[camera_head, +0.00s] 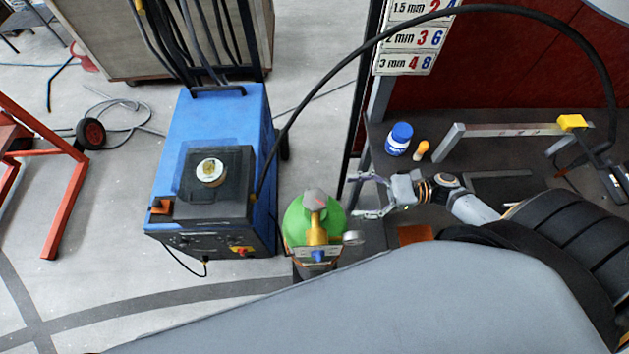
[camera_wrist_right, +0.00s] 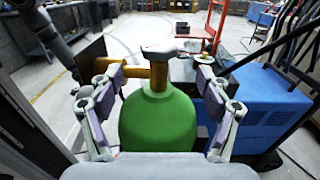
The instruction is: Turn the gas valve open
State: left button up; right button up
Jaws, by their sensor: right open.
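The gas bottle (camera_head: 299,222) is green and stands upright beside the blue welding machine in the head view. It carries a brass valve body (camera_head: 316,232) with a grey handwheel (camera_head: 314,198) on top. In the right wrist view the handwheel (camera_wrist_right: 170,49) sits above the green bottle (camera_wrist_right: 158,122), ahead of my fingers. My right gripper (camera_head: 355,195) is open and empty, just right of the bottle in the head view. Its two fingers (camera_wrist_right: 160,72) spread to either side of the valve in the wrist view, and I see no contact with the handwheel. My left gripper is not in view.
The blue welding machine (camera_head: 215,122) stands close left of the bottle. A dark workbench (camera_head: 385,165) at right holds a blue-capped jar (camera_head: 398,140) and a small orange-topped item (camera_head: 421,150). A black hose (camera_head: 330,88) arches overhead. An orange-red stand (camera_head: 62,205) is far left.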

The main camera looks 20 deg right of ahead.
aim_at(315, 198)
jog(key=p+x, duration=0.2)
jog(key=x, duration=0.8)
jog(key=shift+s+r, duration=0.1)
jog(key=shift+r, duration=0.05)
jog(key=shift+a+p, duration=0.25)
jog(key=shift+p, duration=0.05)
jog(key=c, duration=1.2)
jog(key=shift+g, duration=0.3)
